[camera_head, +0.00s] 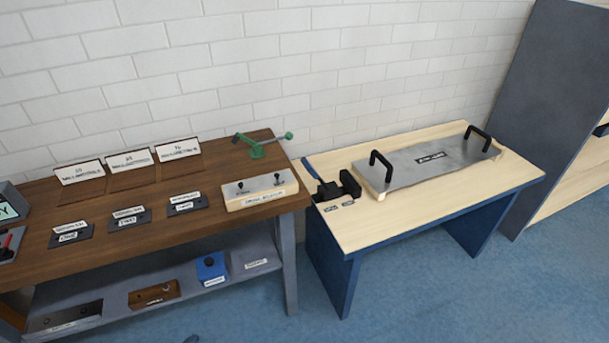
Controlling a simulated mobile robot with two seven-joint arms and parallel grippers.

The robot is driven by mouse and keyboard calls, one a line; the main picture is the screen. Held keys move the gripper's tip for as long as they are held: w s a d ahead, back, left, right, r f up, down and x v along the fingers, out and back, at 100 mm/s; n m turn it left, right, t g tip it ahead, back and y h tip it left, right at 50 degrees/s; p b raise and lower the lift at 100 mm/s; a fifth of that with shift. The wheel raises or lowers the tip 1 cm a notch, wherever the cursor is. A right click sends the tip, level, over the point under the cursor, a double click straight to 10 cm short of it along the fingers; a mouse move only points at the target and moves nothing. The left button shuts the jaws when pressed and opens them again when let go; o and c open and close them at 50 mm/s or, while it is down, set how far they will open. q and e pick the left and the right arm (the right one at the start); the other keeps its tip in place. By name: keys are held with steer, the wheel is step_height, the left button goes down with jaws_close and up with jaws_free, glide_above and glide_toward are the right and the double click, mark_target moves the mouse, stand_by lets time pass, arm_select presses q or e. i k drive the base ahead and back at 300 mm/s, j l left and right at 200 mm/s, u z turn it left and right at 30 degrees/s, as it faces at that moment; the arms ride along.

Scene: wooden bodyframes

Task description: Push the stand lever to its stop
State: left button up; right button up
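A small green stand with a lever (258,148) is at the back right corner of the dark wooden bench (120,215). Its bar lies across the top of the green base, with a rounded green end at the right. A black clamp-like device (338,188) with a blue bar (311,168) sits at the left edge of the light table (400,218). I cannot tell from labels which one is the stand lever. Neither of my grippers shows in the head view.
A light block with two black knobs (260,192) stands in front of the green stand. A grey plate with two black handles (430,160) lies on the light table. Several labelled cards and pads fill the bench. A dark panel (550,90) rises at right. Blue floor is clear in front.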

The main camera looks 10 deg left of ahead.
mark_target(308, 166)
steer(key=k+j, duration=0.1)
steer(key=j, duration=0.3)
steer(key=j+z, duration=0.15)
steer(key=j, duration=0.25)
steer(key=k+j, duration=0.15)
steer(key=j, duration=0.25)
steer(key=k+j+z, duration=0.15)
steer(key=j, duration=0.25)
